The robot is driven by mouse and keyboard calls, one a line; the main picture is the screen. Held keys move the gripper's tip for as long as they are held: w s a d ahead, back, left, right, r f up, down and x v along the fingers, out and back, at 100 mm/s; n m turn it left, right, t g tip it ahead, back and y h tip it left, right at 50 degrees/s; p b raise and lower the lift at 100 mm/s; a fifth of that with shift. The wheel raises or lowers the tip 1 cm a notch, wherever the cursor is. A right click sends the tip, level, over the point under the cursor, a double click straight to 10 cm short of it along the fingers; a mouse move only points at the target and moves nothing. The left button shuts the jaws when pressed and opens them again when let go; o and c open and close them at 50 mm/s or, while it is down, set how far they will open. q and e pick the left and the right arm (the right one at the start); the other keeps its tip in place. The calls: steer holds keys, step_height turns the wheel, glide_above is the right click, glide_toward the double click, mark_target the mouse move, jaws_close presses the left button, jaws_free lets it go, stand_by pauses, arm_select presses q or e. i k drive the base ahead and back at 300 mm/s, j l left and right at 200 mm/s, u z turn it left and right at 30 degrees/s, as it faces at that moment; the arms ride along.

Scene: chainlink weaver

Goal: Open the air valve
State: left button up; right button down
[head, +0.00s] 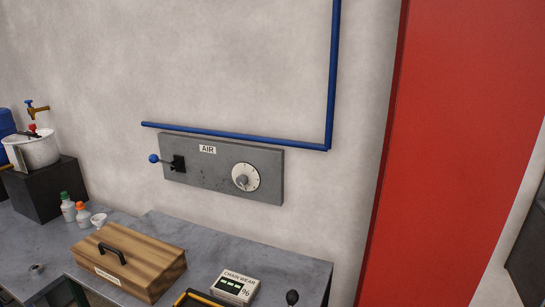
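A grey panel labelled AIR (215,185) is fixed to the wall above the bench. At its left end is a valve lever (167,161) with a blue ball knob, sticking out to the left of a black mount. A round white dial with a grey knob (243,178) sits on the panel's right part. A blue pipe (235,136) runs along the wall just above the panel and turns up at the right. Neither of my grippers shows in the head view.
A grey bench (215,260) stands below the panel. It bears a wooden box with a black handle (130,258), a chain wear box (235,286) and small bottles (75,210). A white bucket (38,150) stands on a dark block at left. A red column (450,150) rises at right.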

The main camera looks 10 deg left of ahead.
mark_target(153, 158)
steer(key=u, duration=1.2)
